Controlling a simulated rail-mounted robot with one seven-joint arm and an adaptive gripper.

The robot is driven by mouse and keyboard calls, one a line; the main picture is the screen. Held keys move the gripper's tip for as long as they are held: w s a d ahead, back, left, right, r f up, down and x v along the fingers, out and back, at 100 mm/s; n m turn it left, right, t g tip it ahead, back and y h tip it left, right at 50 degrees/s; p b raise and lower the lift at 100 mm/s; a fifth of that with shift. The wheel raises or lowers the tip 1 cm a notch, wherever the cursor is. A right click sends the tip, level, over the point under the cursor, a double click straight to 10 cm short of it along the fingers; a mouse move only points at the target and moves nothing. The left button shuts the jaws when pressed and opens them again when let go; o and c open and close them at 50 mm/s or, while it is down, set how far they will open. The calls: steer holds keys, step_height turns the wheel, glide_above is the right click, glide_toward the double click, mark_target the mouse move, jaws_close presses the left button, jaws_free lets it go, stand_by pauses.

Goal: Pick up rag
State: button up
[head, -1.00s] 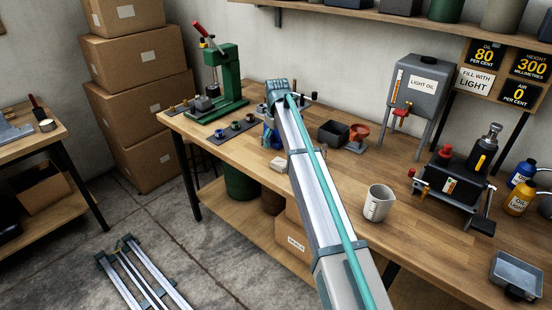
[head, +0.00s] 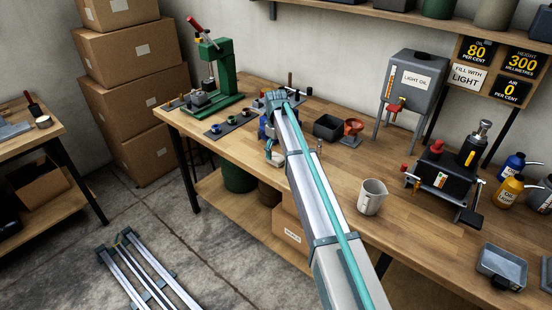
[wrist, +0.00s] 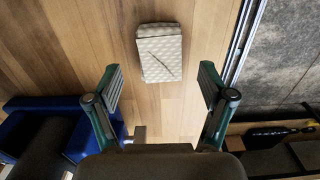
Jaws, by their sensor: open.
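The rag is a folded, pale, quilted cloth (wrist: 160,52) lying flat on the wooden bench top in the wrist view. In the head view it is a small pale patch (head: 276,159) near the bench's front edge, partly hidden by my gripper. My gripper (wrist: 161,85) is open and empty. Its two green-and-grey fingers stand wide apart, and the rag lies beyond the fingertips, roughly centred between them. The gap in height between fingertips and rag is hard to tell.
A blue object (wrist: 40,122) stands close to my left finger in the wrist view. The bench edge runs just right of the rag.

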mark_target(276, 157)
steer(key=shift+f+p, duration=0.55)
steer(key=shift+f, duration=1.2)
steer(key=c, duration=1)
steer(key=shift+r, duration=0.1)
steer(key=shift+c, duration=0.2)
steer(key=shift+r+b, duration=0.3)
steer(key=shift+r, duration=0.4)
steer(key=s+d+r+b, duration=0.3)
steer(key=s+r+b, duration=0.2)
steer(key=s+r, duration=0.6)
steer(key=s, duration=0.2)
steer(key=shift+s+d+r, duration=0.25)
steer(key=shift+s+d, duration=0.05)
steer(key=shift+d, duration=0.1)
